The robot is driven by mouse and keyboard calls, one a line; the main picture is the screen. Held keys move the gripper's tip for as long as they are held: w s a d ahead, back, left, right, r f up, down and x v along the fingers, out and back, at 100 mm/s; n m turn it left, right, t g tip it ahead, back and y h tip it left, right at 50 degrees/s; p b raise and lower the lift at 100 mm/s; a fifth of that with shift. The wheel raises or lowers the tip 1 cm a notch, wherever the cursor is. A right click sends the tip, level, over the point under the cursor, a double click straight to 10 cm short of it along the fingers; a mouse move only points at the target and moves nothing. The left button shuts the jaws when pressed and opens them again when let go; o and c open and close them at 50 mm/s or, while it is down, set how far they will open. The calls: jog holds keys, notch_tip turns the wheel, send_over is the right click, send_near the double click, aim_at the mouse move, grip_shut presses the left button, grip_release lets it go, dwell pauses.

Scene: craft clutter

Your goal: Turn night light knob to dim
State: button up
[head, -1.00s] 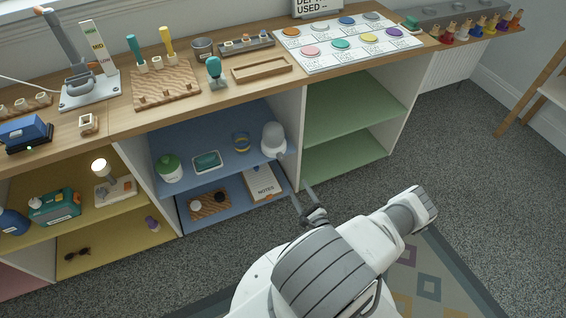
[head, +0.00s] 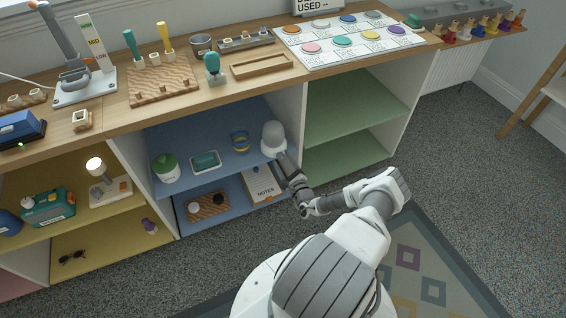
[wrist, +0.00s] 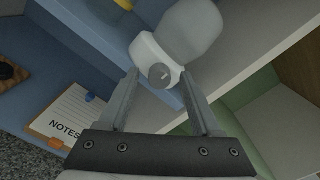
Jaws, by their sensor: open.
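The night light (head: 273,138) is a white base with a pale grey dome. It stands at the right end of the blue compartment's upper shelf (head: 224,139). In the wrist view the night light (wrist: 184,34) is close ahead, with its round grey knob (wrist: 160,75) facing me. The knob carries a small light mark; no dim label is readable. My gripper (head: 282,160) is open at the front of the night light. In the wrist view its two fingers lie left and right of the knob with a gap. I cannot tell whether either touches the base.
A white divider (head: 298,120) stands just right of the night light. A blue-and-yellow ring (head: 240,141), a teal tray (head: 205,161) and a green-lidded jar (head: 165,168) are to the left. Below is a NOTES clipboard (head: 262,187). The green compartment (head: 350,110) is empty.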

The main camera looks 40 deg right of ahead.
jog(key=shift+c, duration=0.2)
grip_shut()
dwell(0.3)
jog(key=m, duration=0.4)
jog(key=shift+m, duration=0.3)
jog(key=m+b, duration=0.1)
jog(key=m, duration=0.3)
jog(key=shift+f+m, duration=0.1)
jog(key=shift+m, duration=0.2)
jog(key=m+b, duration=0.1)
jog(key=m, duration=0.3)
jog(key=shift+m, duration=0.3)
jog(key=shift+m+b, duration=0.55)
jog(key=shift+m, duration=1.35)
